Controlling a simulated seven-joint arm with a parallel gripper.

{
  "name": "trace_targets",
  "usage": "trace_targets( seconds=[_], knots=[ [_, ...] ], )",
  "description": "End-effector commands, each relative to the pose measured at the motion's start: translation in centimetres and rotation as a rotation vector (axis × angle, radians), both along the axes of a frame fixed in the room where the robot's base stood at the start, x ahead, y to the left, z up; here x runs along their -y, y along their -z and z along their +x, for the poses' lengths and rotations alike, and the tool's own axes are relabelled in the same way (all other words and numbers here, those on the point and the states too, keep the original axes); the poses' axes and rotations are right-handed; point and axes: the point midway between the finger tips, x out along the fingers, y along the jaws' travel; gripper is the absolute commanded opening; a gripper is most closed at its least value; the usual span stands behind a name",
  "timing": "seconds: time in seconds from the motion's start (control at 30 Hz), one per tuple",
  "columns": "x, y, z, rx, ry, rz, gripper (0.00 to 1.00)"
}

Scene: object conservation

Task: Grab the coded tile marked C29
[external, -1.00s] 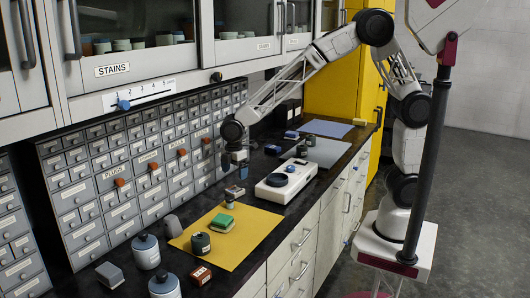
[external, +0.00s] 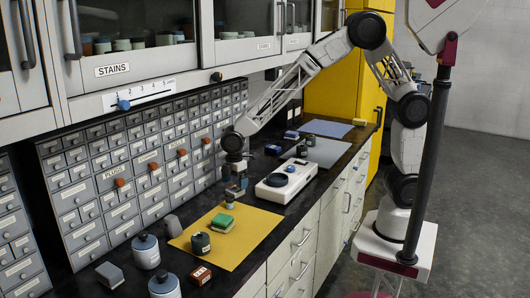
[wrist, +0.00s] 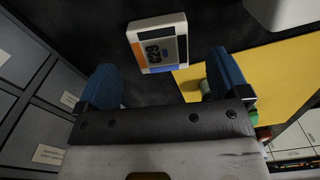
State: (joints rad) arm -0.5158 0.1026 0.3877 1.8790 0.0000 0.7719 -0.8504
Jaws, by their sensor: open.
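The coded tile (wrist: 158,42) shows in the wrist view as a pale block with C29 on its face and orange and blue edge patches. It lies on the dark counter beside the yellow mat. My gripper (wrist: 165,80) is open, with its two blue fingers apart. The tile appears between and beyond the fingertips, with nothing held. In the external view my gripper (external: 236,187) points down low over the counter, near the mat's far left corner, and largely covers the tile there.
A small blue-topped item (external: 229,201) stands close to my gripper. A white instrument (external: 287,182) is to the right. Grey drawers (external: 150,170) wall the left side.

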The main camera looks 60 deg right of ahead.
Motion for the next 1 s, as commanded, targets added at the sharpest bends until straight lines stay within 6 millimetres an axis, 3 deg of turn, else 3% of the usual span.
trace_targets(
  seconds=[0.3,0.9,1.0],
  knots=[
    [-0.1,3.1,0.0,-0.001,0.000,-0.001,0.94],
    [-0.1,3.2,0.0,0.000,0.000,0.000,0.94],
    [-0.1,3.2,0.0,0.000,0.000,0.000,0.78]
  ],
)
